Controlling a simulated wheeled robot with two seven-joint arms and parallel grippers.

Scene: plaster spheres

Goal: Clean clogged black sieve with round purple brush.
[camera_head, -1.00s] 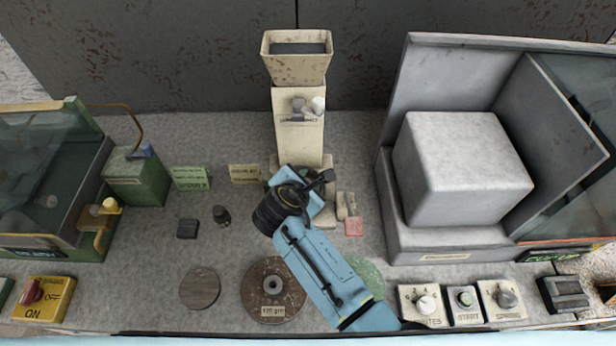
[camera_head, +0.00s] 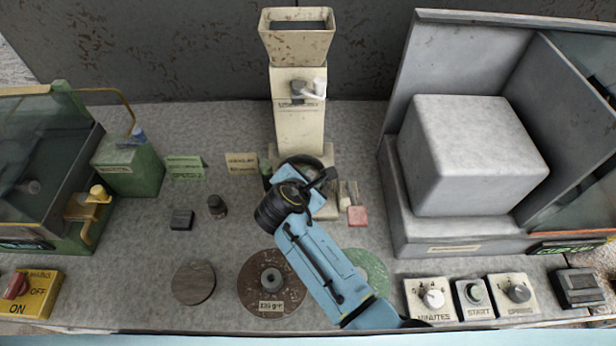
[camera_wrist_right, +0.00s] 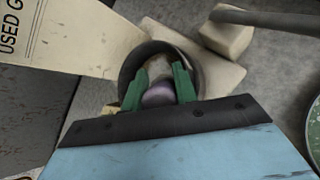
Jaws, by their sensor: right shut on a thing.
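My right gripper (camera_wrist_right: 158,82) has green fingers, shut on a small round purple thing (camera_wrist_right: 160,96), which I take to be the brush. Most of it is hidden between the fingers. A black ring-shaped rim (camera_wrist_right: 198,62), apparently the sieve, surrounds the fingertips in the right wrist view. Whether the brush touches its mesh is not visible. In the head view, the sieve's dark rim (camera_head: 298,159) shows just beyond my right gripper (camera_head: 303,178), at the foot of the cream machine. The blue wrist covers most of it. My left gripper is not in view.
The cream hopper machine (camera_head: 299,110) stands right behind the sieve. A grey block in a metal housing (camera_head: 455,248) is at the right, a green machine (camera_head: 125,165) at the left. Small blocks, including a pink one (camera_head: 357,216), lie close by. Round discs (camera_head: 272,284) lie in front.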

